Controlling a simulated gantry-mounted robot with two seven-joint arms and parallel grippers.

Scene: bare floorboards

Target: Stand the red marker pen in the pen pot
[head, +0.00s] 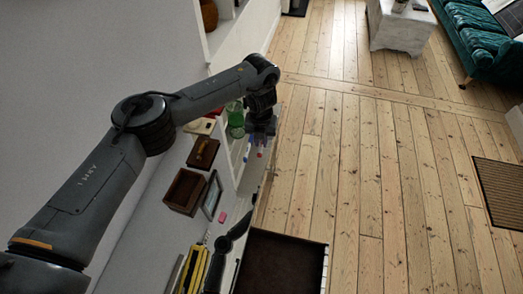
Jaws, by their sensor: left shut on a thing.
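My left gripper (261,127) is at the end of the arm that reaches in from the left, over the right edge of the white surface. It is shut on a slim thing, which looks like the red marker pen (259,154); a small red part shows just below the fingers. Most of the pen is hidden or too small to make out. A pale form with a bluish part lies close under the gripper; I cannot tell whether it is the pen pot. My right gripper is not clearly seen anywhere.
A green glass (236,121) stands just left of the gripper. Two brown boxes, a dark picture frame (212,195), a pink block (222,217) and a yellow item (192,270) lie nearer. A dark brown panel (283,262) is at the bottom.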

